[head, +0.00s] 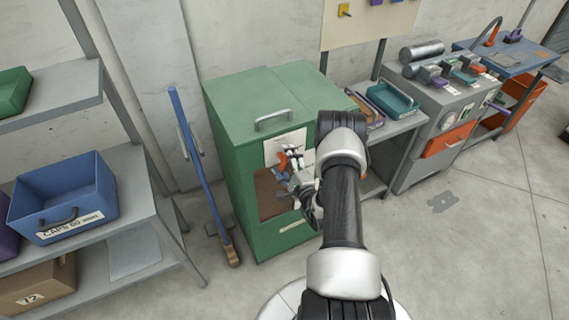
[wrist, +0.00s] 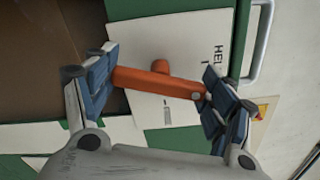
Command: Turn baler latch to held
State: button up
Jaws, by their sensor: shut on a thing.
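The baler is a green cabinet (head: 228,130) in the middle of the head view. Its orange latch (head: 282,161) sits on a white label plate on the front. In the wrist view the latch (wrist: 150,80) is an orange bar with a short round hub, lying nearly crosswise in the picture. My gripper (head: 289,172) is at the latch. In the wrist view its blue-padded fingers (wrist: 160,84) are on the bar's two ends, shut on it. The plate (wrist: 175,55) shows letters starting "HEL", partly cut off by the right finger.
A brown panel or opening (head: 268,192) is below the latch. A blue-handled broom (head: 198,160) leans left of the baler, beside a shelf with a blue bin (head: 75,190). The floor to the right is open.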

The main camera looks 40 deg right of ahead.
jog(key=shift+n+b, duration=0.75)
jog(key=shift+n, duration=1.25)
jog(key=o, duration=1.1)
jog(key=v, duration=1.2)
